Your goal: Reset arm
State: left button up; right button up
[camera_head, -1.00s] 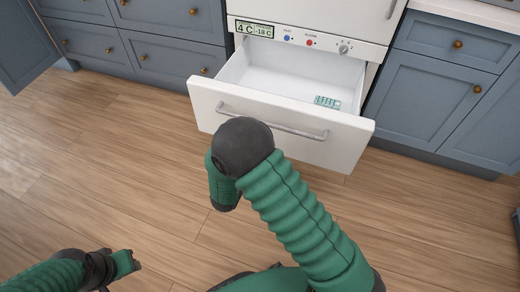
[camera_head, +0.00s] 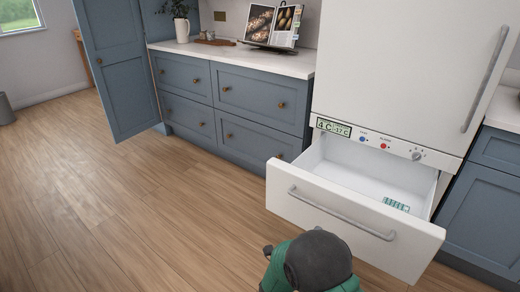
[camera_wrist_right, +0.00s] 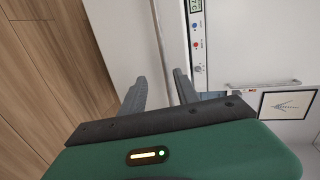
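My right gripper (camera_wrist_right: 160,75) shows in the right wrist view with its two grey fingers spread apart and nothing between them. A white drawer front with a bar handle lies beyond the fingers. In the head view, a dark rounded joint and green sleeve of my arm (camera_head: 318,262) show at the bottom, in front of the open drawer (camera_head: 345,215). The fingers of that arm cannot be made out there. My left gripper cannot be identified in either current view.
The white freezer drawer stands pulled out below the fridge door (camera_head: 405,75), with a teal-and-white item (camera_head: 397,204) inside. A tall blue cabinet door (camera_head: 115,75) stands open at left. Blue drawers (camera_head: 245,95) under a counter are shut. The wooden floor (camera_head: 110,215) at left is clear.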

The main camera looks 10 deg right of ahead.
jog(key=s+a+n+g+y, duration=0.2)
jog(key=s+a+n+y, duration=0.4)
jog(key=a+n+y, duration=0.7)
jog(key=s+d+n+g+h, duration=0.1)
jog(key=s+d+n+g, duration=0.15)
jog(key=s+n, duration=0.55)
jog(key=s+d+n+g+h, duration=0.15)
jog(key=s+n+g, duration=0.35)
jog(key=s, duration=0.5)
notch_tip(320, 180, up, 32)
jog(key=n+t+p, duration=0.1)
jog(key=p, duration=3.1)
jog(key=shift+w+d+f, duration=0.15)
jog(key=shift+w+d, duration=0.1)
jog(key=shift+w, duration=0.05)
jog(key=shift+t+y, duration=0.25)
